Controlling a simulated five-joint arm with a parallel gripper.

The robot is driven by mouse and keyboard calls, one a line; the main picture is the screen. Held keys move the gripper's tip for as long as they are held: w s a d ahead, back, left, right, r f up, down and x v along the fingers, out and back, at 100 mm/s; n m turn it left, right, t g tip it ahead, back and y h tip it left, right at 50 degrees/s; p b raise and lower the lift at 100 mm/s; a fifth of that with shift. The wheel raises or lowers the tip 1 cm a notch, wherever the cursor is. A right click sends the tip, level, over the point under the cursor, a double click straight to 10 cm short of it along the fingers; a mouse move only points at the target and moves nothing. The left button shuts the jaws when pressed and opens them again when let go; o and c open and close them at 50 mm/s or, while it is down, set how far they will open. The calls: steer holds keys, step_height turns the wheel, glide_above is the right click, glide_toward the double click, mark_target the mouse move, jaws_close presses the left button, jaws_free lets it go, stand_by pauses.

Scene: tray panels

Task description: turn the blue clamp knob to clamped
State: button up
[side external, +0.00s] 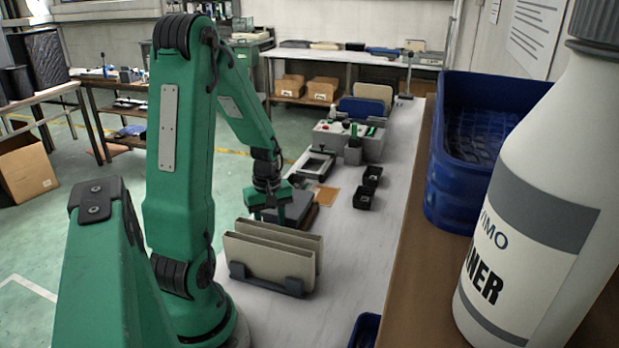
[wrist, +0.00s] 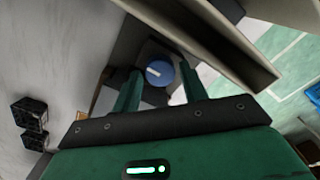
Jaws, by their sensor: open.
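The blue clamp knob (wrist: 164,79) shows in the wrist view as a round blue disc with a short white bar on its top. The bar lies nearly left to right in that view. The knob sits on a dark grey fixture (wrist: 143,42). My gripper (wrist: 161,68) is open, with one green finger on each side of the knob. I cannot tell whether the fingers touch it. In the side external view my gripper (side external: 269,214) points down at the grey fixture (side external: 303,210), behind the upright panels. The knob is hidden in that view.
Two beige panels (side external: 268,262) stand in a dark rack close in front of my gripper; one panel edge (wrist: 215,45) also runs near it in the wrist view. Small black bins (side external: 363,196) lie to the right. A control box (side external: 345,138) stands farther back.

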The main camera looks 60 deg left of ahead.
steer(key=shift+f, duration=0.3)
steer(key=shift+c, duration=0.2)
steer(key=c, duration=0.7)
steer(key=shift+o, duration=0.2)
